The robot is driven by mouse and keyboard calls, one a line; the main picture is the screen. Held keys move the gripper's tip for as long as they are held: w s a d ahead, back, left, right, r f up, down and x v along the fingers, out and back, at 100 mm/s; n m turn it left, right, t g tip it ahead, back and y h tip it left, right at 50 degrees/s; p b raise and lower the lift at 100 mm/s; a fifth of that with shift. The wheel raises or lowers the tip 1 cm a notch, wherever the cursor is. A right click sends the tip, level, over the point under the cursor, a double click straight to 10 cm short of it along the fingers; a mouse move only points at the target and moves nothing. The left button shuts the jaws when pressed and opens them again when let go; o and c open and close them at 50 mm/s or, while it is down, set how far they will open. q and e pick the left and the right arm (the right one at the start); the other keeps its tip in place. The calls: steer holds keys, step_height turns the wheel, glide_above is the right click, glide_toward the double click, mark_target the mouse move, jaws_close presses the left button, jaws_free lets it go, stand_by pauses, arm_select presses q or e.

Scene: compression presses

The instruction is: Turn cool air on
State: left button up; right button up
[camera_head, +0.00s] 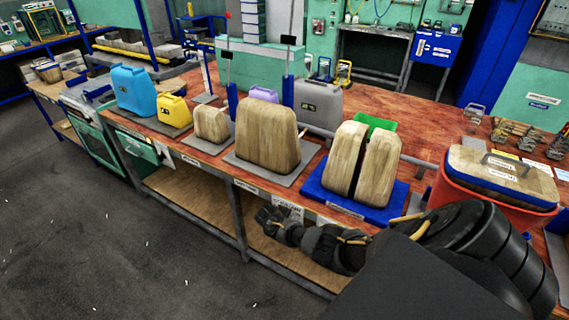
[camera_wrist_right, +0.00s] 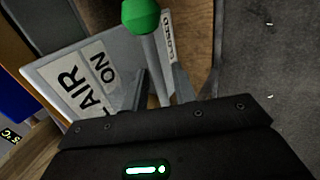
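A lever with a green ball knob (camera_wrist_right: 140,13) on a light grey stem shows at the top of the right wrist view. Behind it is a white sign (camera_wrist_right: 72,88) reading "AIR ON", its edge cut off. A narrow label (camera_wrist_right: 169,38) reading "CLOSED" is beside the stem. My right gripper (camera_head: 268,218) is at the bench's front edge in the head view, by a white label plate (camera_head: 289,208). The knob stands ahead of the gripper's dark body in the wrist view. My left gripper is out of view.
The red-brown bench (camera_head: 222,105) carries wooden blocks (camera_head: 267,138) on plates, a blue canister (camera_head: 133,90), a yellow canister (camera_head: 174,115) and a red bin (camera_head: 492,198) at the right. A wooden shelf (camera_head: 195,198) lies below. The floor in front is clear.

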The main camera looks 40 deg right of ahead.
steer(key=shift+r, duration=0.1)
steer(key=shift+a+r, duration=0.15)
steer(key=shift+r, duration=0.1)
steer(key=p+v, duration=0.2)
steer(key=v, duration=0.8)
